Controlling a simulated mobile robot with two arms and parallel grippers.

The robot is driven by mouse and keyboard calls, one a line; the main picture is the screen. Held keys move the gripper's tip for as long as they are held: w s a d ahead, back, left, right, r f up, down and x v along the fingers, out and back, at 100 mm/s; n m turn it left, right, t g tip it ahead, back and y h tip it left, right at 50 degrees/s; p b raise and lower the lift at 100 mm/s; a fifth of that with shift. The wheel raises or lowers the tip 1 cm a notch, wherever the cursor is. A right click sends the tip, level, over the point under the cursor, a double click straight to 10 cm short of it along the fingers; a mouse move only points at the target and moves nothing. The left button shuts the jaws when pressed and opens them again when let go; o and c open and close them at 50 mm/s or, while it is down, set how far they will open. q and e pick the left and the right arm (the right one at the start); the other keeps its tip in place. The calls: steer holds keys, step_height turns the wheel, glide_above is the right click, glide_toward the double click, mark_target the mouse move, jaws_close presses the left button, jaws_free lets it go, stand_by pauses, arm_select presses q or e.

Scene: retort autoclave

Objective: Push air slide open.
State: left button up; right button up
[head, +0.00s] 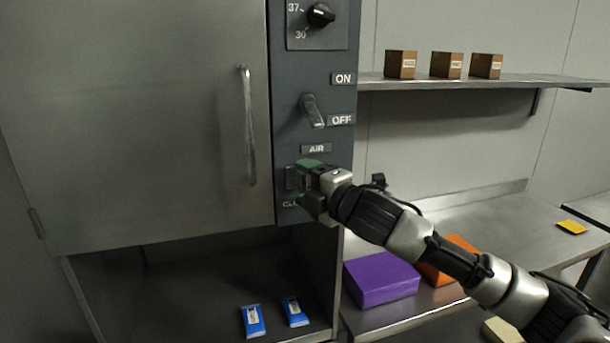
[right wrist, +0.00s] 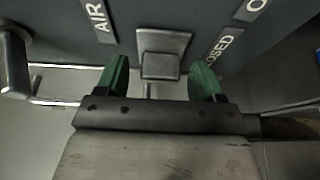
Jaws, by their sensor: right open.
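The air slide (head: 291,178) is a small grey metal piece on the dark control panel, below the AIR label, mostly hidden by my gripper in the head view. In the right wrist view, its square block (right wrist: 160,66) sits between the AIR label (right wrist: 97,15) and the CLOSED label (right wrist: 222,48). My right gripper (head: 307,183) is in front of it. Its two green fingertips (right wrist: 161,72) are open, one on each side of the block, with visible gaps. I cannot tell whether they touch the panel. My left gripper is not in view.
The panel also holds an ON/OFF lever (head: 312,110) and a dial (head: 320,14). The steel door's vertical handle (head: 248,125) stands out left of the slide. A purple box (head: 381,279) and an orange box (head: 450,262) sit on the bench below my right arm.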

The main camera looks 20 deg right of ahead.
steer(key=shift+w+a, duration=0.15)
steer(key=shift+w, duration=0.2)
steer(key=shift+s, duration=0.1)
jaws_close()
